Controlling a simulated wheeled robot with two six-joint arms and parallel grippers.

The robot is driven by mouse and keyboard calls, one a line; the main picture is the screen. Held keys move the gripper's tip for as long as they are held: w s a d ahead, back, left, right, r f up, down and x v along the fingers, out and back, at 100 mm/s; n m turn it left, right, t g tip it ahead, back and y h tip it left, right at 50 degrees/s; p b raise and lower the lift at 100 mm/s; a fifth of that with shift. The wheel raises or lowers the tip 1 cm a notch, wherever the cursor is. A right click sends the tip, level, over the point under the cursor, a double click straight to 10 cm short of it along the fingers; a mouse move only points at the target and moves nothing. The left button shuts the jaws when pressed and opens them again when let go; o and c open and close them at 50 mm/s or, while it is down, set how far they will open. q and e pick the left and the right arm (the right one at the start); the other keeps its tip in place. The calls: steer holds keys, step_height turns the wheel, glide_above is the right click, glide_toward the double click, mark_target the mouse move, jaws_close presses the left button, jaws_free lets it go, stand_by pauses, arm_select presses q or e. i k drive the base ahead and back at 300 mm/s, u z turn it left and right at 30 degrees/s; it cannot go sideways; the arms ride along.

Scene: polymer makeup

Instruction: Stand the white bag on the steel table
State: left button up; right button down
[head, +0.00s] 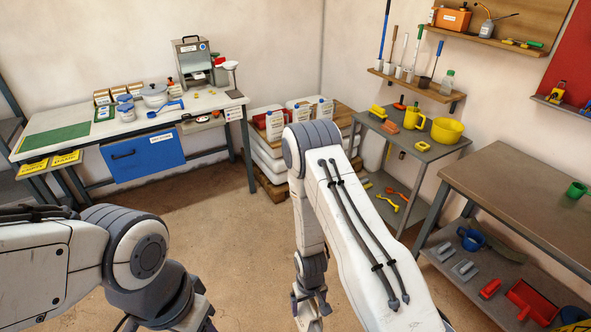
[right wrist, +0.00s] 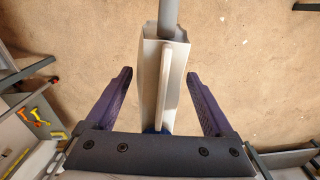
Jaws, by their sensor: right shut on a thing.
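My right gripper (right wrist: 159,74) shows in the right wrist view, its two dark purple fingers on either side of a narrow white thing, which I take to be the white bag (right wrist: 151,65). It has a pale upright strip along its middle and a bit of blue at its lower end. In the head view the right gripper (head: 310,304) hangs low at the bottom middle, over the floor, and what it holds is mostly out of sight. The steel table (head: 520,165), with a brown-grey metal top, stands at the right. My left gripper is out of frame.
Several white bags (head: 273,125) stand on a stack by the back wall. A shelf unit (head: 428,155) with yellow tools stands left of the steel table. A green cup (head: 577,190) is at the table's right; the rest of its visible top is bare.

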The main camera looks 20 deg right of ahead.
mark_target(564, 230)
steer(key=z, duration=0.7)
steer(key=i, duration=0.85)
steer(key=z, duration=1.55)
steer(key=i, duration=0.7)
steer(key=z, duration=0.4)
